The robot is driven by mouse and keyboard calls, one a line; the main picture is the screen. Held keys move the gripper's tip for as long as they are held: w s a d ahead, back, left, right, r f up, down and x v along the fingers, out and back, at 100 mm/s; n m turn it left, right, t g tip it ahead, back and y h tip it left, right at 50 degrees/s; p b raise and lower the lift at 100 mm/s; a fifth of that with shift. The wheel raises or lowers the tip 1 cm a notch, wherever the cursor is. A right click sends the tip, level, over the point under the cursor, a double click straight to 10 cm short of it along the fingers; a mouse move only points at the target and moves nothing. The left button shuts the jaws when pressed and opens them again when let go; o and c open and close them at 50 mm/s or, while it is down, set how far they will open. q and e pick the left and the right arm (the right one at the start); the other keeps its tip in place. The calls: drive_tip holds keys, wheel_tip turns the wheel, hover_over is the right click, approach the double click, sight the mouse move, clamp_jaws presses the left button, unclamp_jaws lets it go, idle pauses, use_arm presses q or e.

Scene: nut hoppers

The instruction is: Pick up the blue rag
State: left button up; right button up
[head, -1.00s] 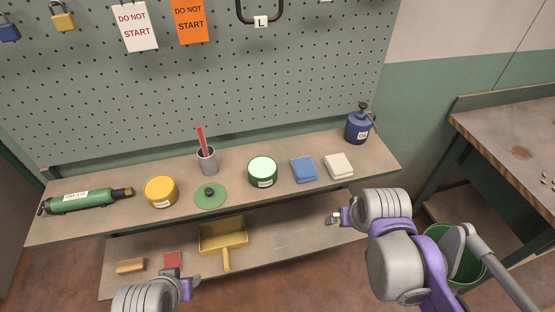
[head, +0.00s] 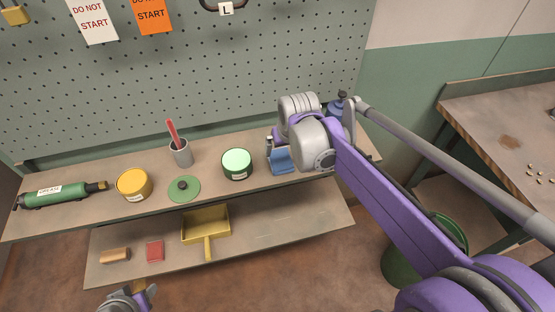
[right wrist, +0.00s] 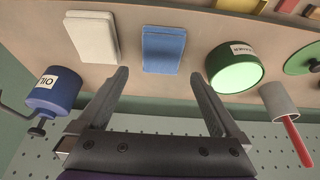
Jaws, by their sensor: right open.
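The blue rag (head: 282,162) is a folded square on the upper shelf, partly hidden by my right arm in the head view. In the right wrist view the blue rag (right wrist: 163,50) lies flat just beyond and between the fingertips. My right gripper (right wrist: 160,76) is open and empty, with a finger toward each side of the rag and apart from it. In the head view my right gripper (head: 273,145) is mostly hidden by its own wrist, over the back of the rag. My left gripper (head: 146,294) shows only in part at the bottom edge.
A folded cream rag (right wrist: 93,37) lies beside the blue one. A green tin (head: 237,163) stands on its other side. A blue oil can (right wrist: 50,90) stands near the shelf end. A pegboard (head: 200,80) rises behind the shelf.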

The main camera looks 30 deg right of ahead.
sight(281, 158)
drive_tip(key=x, duration=0.7)
drive_tip(key=shift+a, duration=0.15)
drive_tip(key=shift+f, duration=0.3)
drive_tip(key=shift+c, duration=0.2)
idle(0.3)
